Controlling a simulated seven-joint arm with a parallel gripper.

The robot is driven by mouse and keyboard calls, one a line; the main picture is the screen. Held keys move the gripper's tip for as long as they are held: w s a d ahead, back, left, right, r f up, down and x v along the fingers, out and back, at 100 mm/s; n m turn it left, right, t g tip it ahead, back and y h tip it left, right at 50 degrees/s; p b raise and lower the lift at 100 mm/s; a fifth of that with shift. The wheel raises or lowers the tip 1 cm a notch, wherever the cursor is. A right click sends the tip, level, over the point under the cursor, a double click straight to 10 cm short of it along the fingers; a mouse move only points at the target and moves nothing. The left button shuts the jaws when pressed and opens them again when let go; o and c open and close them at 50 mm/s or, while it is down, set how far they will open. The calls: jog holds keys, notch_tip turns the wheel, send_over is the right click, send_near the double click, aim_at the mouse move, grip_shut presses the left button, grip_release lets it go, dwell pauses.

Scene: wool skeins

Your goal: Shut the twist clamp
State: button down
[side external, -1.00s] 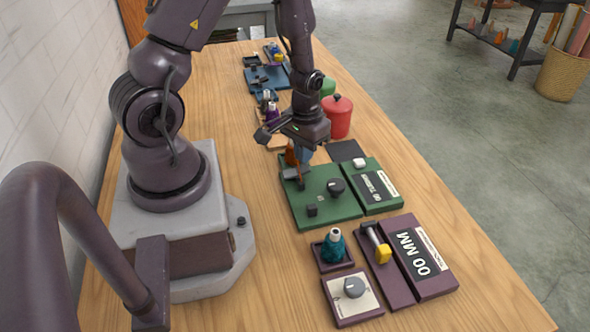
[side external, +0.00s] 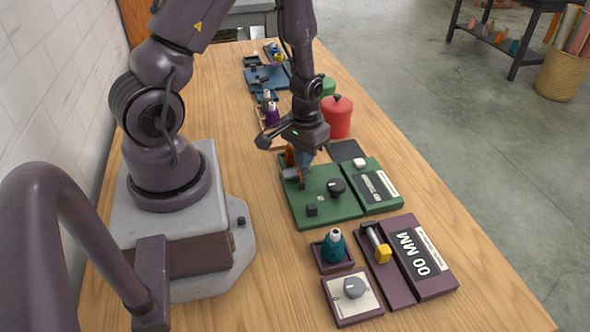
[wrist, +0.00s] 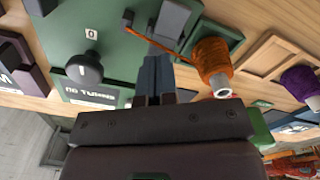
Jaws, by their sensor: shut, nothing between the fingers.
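A black knob (wrist: 84,68) with a white pointer line stands on the board, near a small "0" window (wrist: 91,33).
A small dark block (side external: 311,209) stands on the board. A red pot (side external: 338,117) stands behind. The table's right side is clear.

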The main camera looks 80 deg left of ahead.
jog(key=shift+f, duration=0.8)
dwell(0.4)
jog(key=shift+r, duration=3.5)
